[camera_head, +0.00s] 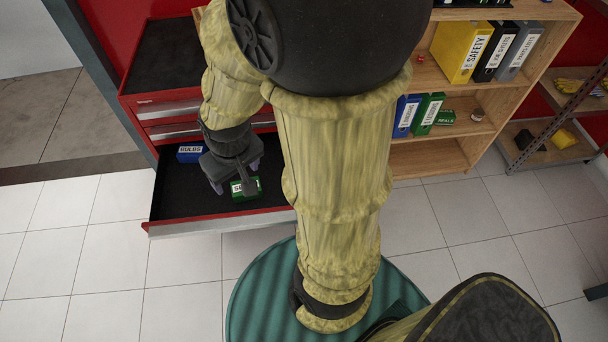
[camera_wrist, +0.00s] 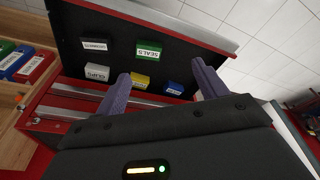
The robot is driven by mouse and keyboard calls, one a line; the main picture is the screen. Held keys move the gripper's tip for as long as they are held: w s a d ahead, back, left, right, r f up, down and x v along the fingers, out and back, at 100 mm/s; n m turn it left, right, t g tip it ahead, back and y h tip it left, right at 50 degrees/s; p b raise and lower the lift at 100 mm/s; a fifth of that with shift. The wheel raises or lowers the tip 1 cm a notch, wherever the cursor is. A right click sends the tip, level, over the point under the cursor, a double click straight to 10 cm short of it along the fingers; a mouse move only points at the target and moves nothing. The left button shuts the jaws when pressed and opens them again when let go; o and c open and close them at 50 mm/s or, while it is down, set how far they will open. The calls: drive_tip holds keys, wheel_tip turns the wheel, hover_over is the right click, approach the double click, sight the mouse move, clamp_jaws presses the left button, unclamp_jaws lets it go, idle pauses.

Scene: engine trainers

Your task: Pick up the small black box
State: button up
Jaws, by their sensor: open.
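A small black box (camera_wrist: 95,44) with a white label lies in the open black-lined drawer (camera_wrist: 120,20). It shows at the upper left of the wrist view, and I cannot make it out in the head view, where my arm hides part of the drawer. My gripper (camera_wrist: 163,86) is open and empty, its two purple fingers wide apart. In the head view my gripper (camera_head: 236,178) hangs over the drawer, near a green box (camera_head: 245,189). The black box is apart from the fingers, to the left and beyond them in the wrist view.
The drawer also holds a green SEALS box (camera_wrist: 149,50), a CLIPS box (camera_wrist: 97,72), a yellow box (camera_wrist: 140,81) and a blue box (camera_wrist: 175,88). The red cabinet (camera_head: 160,110) stands behind. A wooden shelf (camera_head: 430,157) with binders is to the right. White floor tiles are clear.

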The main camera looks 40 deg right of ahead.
drive_tip(key=shift+o, duration=0.4)
wheel_tip(320, 180, down, 8)
drive_tip(key=w+d+n+g+h+b, duration=0.1)
drive_tip(key=w+n+g+b, duration=0.1)
drive_tip(key=n+b, duration=0.1)
drive_tip(key=shift+r+g+b, duration=0.15)
drive_tip(key=shift+g+b, duration=0.15)
drive_tip(key=shift+b, duration=0.2)
drive_tip(key=w+d+f+n+g+h+b, duration=0.1)
drive_tip(key=w+d+f+n+h+b, duration=0.1)
drive_tip(key=f, duration=0.3)
drive_tip(key=w+d+f+n+g+h+b, duration=0.2)
drive_tip(key=w+d+f+n+h+b, duration=0.1)
drive_tip(key=w+f+n+h+b, duration=0.1)
drive_tip(key=w+d+f+n+g+h+b, duration=0.1)
drive_tip(key=w+d+f+n+h+b, duration=0.2)
drive_tip(key=f, duration=0.4)
drive_tip(key=shift+w+d+n+h+b, duration=0.2)
drive_tip(key=shift+w+n+h+b, duration=0.5)
drive_tip(key=shift+h+b, duration=0.45)
drive_tip(key=shift+r+h, duration=0.1)
drive_tip(key=shift+h, duration=0.15)
drive_tip(key=shift+r, duration=0.1)
drive_tip(key=shift+d, duration=0.15)
drive_tip(key=b+x, duration=0.1)
drive_tip(key=x, duration=1.1)
drive_tip(key=shift+s, duration=0.1)
